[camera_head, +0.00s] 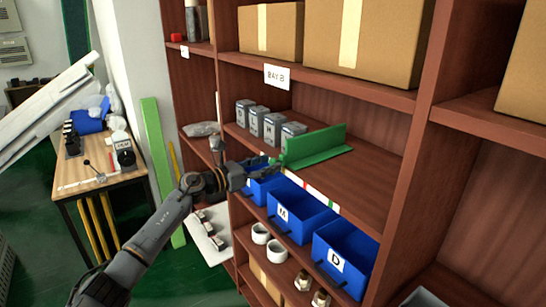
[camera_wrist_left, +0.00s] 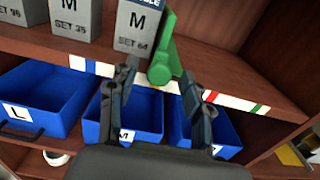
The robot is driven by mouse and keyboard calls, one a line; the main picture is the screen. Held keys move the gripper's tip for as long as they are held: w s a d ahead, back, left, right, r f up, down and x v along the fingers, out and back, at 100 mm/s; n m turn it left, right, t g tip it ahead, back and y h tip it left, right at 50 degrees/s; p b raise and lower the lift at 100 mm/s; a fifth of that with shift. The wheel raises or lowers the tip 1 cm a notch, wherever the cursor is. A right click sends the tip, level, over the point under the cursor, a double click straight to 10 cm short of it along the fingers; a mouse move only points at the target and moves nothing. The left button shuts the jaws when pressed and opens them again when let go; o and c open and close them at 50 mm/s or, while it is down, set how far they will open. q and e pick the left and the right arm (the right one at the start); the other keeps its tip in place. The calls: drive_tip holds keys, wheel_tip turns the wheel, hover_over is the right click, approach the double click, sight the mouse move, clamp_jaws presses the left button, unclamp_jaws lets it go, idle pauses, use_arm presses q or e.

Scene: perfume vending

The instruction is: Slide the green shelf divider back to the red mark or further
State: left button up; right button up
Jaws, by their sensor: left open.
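The green shelf divider (camera_head: 318,143) stands on the middle shelf, to the right of a row of grey boxes. In the left wrist view its rounded front end (camera_wrist_left: 164,68) shows near the shelf edge, between my fingertips in the picture. My left gripper (camera_head: 262,166) is at the shelf front. In its wrist view the two fingers (camera_wrist_left: 160,82) are spread apart, with no clear contact on the divider. A red mark (camera_head: 308,187) is on the white strip along the shelf edge, right of the divider; it also shows in the left wrist view (camera_wrist_left: 208,95). My right gripper is out of view.
Several grey boxes (camera_head: 270,126) stand left of the divider, one close beside it. The shelf (camera_head: 365,175) to its right is bare. Blue bins (camera_head: 300,218) sit below the shelf edge. Cardboard boxes (camera_head: 380,40) fill the shelf above.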

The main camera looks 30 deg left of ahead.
use_arm(q)
drive_tip(key=shift+x, duration=0.95)
drive_tip(key=shift+w+d, duration=0.1)
drive_tip(key=shift+w, duration=0.15)
clamp_jaws()
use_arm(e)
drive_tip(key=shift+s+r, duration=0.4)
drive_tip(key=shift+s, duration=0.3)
